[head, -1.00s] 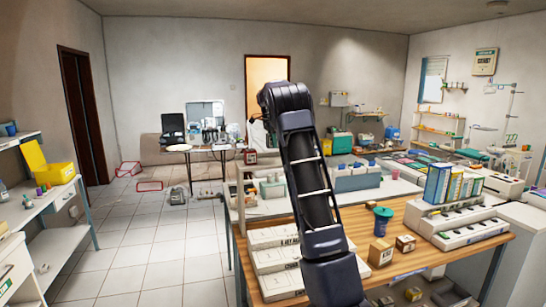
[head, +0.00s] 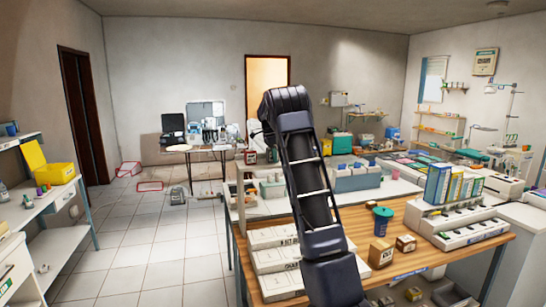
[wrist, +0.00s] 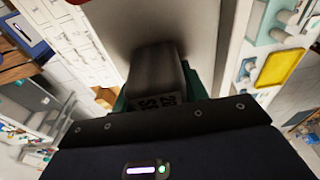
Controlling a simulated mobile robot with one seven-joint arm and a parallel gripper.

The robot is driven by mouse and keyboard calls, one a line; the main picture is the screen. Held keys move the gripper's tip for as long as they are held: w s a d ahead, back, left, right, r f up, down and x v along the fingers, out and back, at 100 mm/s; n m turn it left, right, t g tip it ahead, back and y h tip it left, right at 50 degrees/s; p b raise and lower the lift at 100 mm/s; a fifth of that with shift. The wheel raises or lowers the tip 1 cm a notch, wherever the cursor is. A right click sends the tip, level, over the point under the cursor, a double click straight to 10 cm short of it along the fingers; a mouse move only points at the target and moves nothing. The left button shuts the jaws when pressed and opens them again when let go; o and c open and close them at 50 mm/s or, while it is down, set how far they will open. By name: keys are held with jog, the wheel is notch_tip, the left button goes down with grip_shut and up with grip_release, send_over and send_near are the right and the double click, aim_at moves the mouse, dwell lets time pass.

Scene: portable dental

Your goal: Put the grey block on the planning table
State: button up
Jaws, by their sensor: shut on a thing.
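In the head view my raised arm hides the gripper and the block. No table there carries a readable planning label, so I cannot tell which one is the planning table. A wood-topped table (head: 405,262) stands in front, and a smaller table (head: 205,150) with equipment stands by the back wall.
White boxes (head: 272,262), small brown boxes (head: 381,252), a green-lidded cup (head: 382,219) and upright binders (head: 452,187) crowd the front table. A shelf with a yellow bin (head: 55,174) stands at left. The tiled floor (head: 150,235) is open at left centre.

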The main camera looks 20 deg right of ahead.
jog(key=o, duration=1)
jog(key=shift+f, duration=0.1)
jog(key=r, duration=0.4)
jog(key=a+r, duration=0.1)
jog(key=r, duration=0.7)
jog(key=shift+a+r, duration=0.1)
jog(key=shift+a, duration=0.25)
jog(key=s+a+r+n+t+y, duration=0.15)
jog(key=s+n, duration=0.25)
jog(key=s, duration=1)
jog(key=s+r+n+t, duration=0.1)
jog(key=s+r+n, duration=0.3)
jog(key=s, duration=1)
jog(key=s+a+f+n, duration=0.1)
jog(key=s+f+n, duration=0.2)
jog(key=s, duration=0.6)
jog(key=s+a+f+n+t, duration=0.1)
jog(key=s+a+f+n, duration=0.1)
jog(key=s+f, duration=0.6)
jog(key=s+a+f+n+t, duration=0.1)
jog(key=s+f+n, duration=0.4)
jog(key=s, duration=0.6)
jog(key=shift+s+a+f, duration=0.15)
jog(key=shift+a+f, duration=0.2)
